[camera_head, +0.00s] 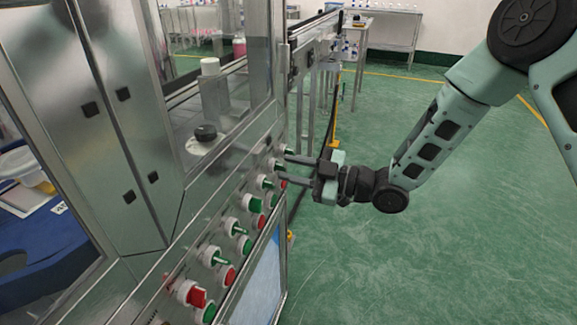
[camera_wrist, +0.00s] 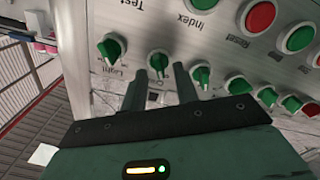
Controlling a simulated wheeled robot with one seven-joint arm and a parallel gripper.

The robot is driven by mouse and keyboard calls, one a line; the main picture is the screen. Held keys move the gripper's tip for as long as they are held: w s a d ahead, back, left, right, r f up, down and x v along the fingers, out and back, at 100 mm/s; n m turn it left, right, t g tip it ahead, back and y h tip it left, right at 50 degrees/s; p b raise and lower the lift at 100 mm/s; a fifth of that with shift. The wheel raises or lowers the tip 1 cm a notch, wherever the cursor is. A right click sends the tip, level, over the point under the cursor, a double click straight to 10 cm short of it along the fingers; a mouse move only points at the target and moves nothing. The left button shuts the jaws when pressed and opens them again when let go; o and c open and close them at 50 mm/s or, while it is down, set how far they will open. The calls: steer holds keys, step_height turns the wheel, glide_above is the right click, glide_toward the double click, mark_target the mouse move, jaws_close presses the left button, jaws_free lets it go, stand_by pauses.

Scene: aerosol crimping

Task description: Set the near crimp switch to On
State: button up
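A row of green-knobbed rotary switches runs along the steel control panel (camera_head: 200,227). I cannot read a crimp label, so I cannot tell which is the near crimp switch. My gripper (camera_head: 284,170) is at the far end of the row, its two fingers apart and pointing at the panel.
Another green switch (camera_wrist: 110,48) by a "Light" label is at the left. Red (camera_wrist: 261,17) and green (camera_wrist: 196,24) push buttons line the panel. A red-knobbed switch (camera_head: 191,293) is at its near end. The green floor (camera_head: 400,250) right of the machine is clear.

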steer(key=shift+w+a, duration=0.2)
steer(key=shift+a, duration=0.45)
jaws_close()
steer(key=m+p, duration=0.1)
steer(key=m, duration=0.3)
steer(key=m+p, duration=0.1)
steer(key=m, duration=0.3)
steer(key=m+p, duration=0.1)
steer(key=m, duration=0.2)
steer(key=shift+w+d+m, duration=0.15)
steer(key=shift+w+m, duration=0.1)
steer(key=shift+m, duration=0.15)
stand_by(0.4)
